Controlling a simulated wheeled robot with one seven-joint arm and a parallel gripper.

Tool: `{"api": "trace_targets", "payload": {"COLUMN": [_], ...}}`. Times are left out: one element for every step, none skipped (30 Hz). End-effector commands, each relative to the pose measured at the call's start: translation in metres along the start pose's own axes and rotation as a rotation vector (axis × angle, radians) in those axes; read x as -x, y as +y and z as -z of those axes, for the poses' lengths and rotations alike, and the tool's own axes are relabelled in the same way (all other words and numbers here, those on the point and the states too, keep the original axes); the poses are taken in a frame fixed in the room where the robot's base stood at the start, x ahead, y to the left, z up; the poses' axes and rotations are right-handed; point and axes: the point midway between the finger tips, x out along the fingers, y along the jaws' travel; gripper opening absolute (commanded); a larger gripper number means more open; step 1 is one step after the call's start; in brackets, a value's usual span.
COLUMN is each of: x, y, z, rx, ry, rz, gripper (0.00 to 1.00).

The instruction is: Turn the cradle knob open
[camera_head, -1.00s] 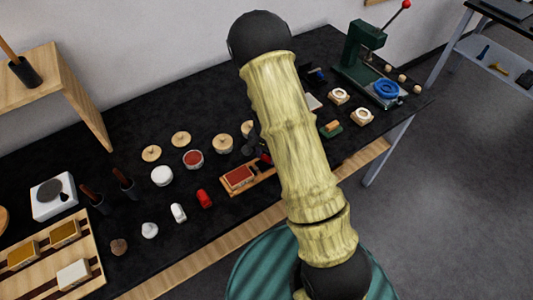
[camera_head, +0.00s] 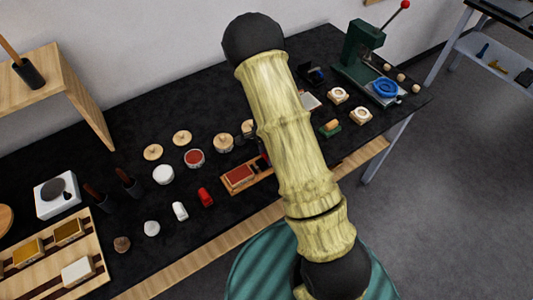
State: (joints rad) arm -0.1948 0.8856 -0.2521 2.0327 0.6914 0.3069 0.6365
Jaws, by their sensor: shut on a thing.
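The cradle (camera_head: 262,184) is a low wooden block with a red-topped piece (camera_head: 239,176) in it, near the front of the black table. My pale yellow arm crosses the view and covers the cradle's right end. A small dark part of my gripper (camera_head: 250,143) shows at the arm's left edge, just behind the cradle. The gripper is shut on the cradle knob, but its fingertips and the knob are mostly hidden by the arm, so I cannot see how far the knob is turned.
Several round pots and lids (camera_head: 195,158) stand left of the cradle. A red piece (camera_head: 205,197) and a white one (camera_head: 180,211) lie nearby. A wooden rack (camera_head: 90,246) lies at front left.

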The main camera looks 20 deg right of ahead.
Motion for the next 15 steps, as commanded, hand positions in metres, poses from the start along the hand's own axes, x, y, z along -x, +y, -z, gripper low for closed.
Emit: {"api": "trace_targets", "payload": {"x": [0.0009,0.001,0.001,0.001,0.001,0.001,0.001,0.0009,0.0009,0.0008,0.0007,0.0006,0.0006,0.0005,0.0005], "y": [-0.0012,-0.0012,-0.0012,-0.0012,-0.0012,-0.0012,-0.0012,-0.0011,-0.001,-0.0009,-0.0008,-0.0007,-0.0006,-0.0006,-0.0005], "z": [0.0005,0.0005,0.0005,0.0005,0.0005,0.0005,0.0005,0.0005,0.0004,0.0004,0.0004,0.0003,0.0003,0.0003,0.0002], "rx": [-0.003,-0.003,-0.003,-0.003,-0.003,-0.003,-0.003,-0.003,-0.003,-0.002,-0.002,-0.002,-0.002,-0.002,-0.001], "ry": [0.001,0.001,0.001,0.001,0.001,0.001,0.001,0.001,0.001,0.0,0.0,0.0,0.0,0.0,0.0], "rz": [0.003,0.004,0.004,0.004,0.004,0.004,0.004,0.003,0.003,0.003,0.003,0.002,0.002,0.002,0.002], "gripper": [0.15,0.15,0.15,0.15,0.15,0.4,0.46,0.52,0.6,0.6,0.6,0.6,0.6,0.6,0.6]}}
